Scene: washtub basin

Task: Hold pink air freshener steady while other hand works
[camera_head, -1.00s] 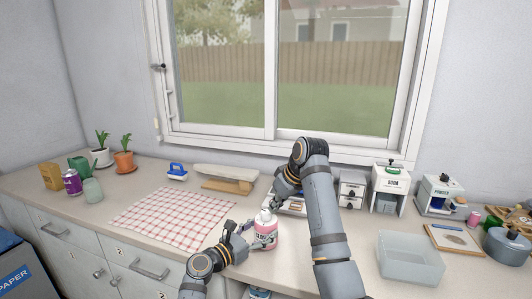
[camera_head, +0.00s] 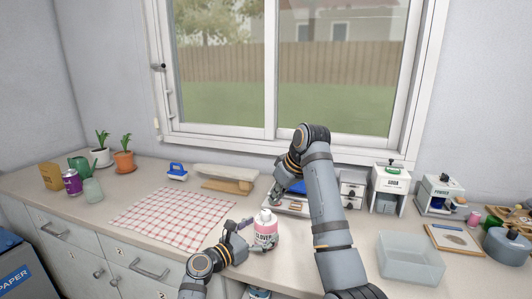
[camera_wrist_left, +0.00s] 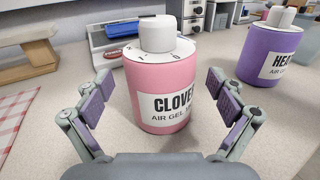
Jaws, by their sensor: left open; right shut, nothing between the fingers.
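The pink air freshener (camera_head: 266,236), labelled CLOVER and topped with a white cap, stands upright on the counter. It fills the middle of the left wrist view (camera_wrist_left: 160,92). My left gripper (camera_head: 250,238) is open, with its fingers (camera_wrist_left: 160,100) on either side of the pink body; gaps show at both sides in the wrist view. My right gripper (camera_head: 273,198) is shut and empty, behind and above the cap and apart from it. A purple air freshener (camera_wrist_left: 268,50) stands to the right in the wrist view; my right arm seems to hide it in the head view.
A red checked cloth (camera_head: 175,217) lies left of the pink air freshener. A wooden stand (camera_head: 228,186) is behind the cloth. A clear bin (camera_head: 410,258) is at the right. Small drawers (camera_head: 352,188) and white dispensers (camera_head: 390,188) line the back.

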